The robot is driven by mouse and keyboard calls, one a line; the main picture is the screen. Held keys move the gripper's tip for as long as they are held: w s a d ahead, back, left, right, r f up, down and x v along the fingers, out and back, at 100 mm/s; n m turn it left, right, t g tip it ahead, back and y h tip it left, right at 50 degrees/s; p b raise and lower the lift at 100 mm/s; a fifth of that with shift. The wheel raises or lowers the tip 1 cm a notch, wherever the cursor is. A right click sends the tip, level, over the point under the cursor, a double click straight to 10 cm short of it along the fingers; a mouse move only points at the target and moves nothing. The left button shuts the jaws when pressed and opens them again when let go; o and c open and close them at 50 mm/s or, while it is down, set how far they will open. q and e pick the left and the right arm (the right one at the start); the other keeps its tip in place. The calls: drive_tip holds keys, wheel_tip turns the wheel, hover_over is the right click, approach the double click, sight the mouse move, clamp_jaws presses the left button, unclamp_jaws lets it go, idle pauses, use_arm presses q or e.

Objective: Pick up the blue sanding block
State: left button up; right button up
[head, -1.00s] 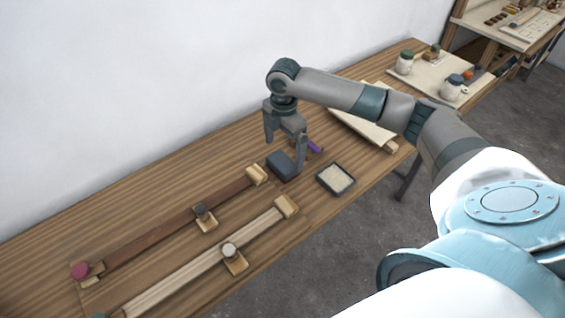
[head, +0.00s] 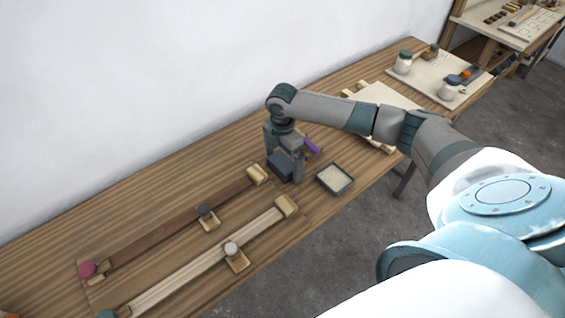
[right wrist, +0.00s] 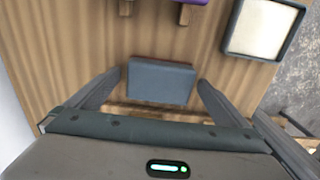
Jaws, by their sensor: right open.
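The blue sanding block (head: 281,166) is dark blue and lies on the wooden workbench, partly hidden by my right gripper in the head view. My right gripper (head: 284,172) points down at the block from above. In the right wrist view the block (right wrist: 160,82) lies between the two spread fingers of the right gripper (right wrist: 150,88), with a gap on each side. The right gripper is open and holds nothing. My left gripper is in neither view.
A small dark tray with a pale filling (head: 335,179) stands right of the block. A purple item (head: 312,146) lies behind the gripper. Two long wooden strips with stops and knobs (head: 180,222) lie on the left. A pale board (head: 385,100) and jars (head: 403,62) stand farther back.

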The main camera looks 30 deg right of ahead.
drive_tip(key=shift+f, duration=0.25)
drive_tip(key=c, duration=1.2)
drive_tip(key=shift+r, duration=0.1)
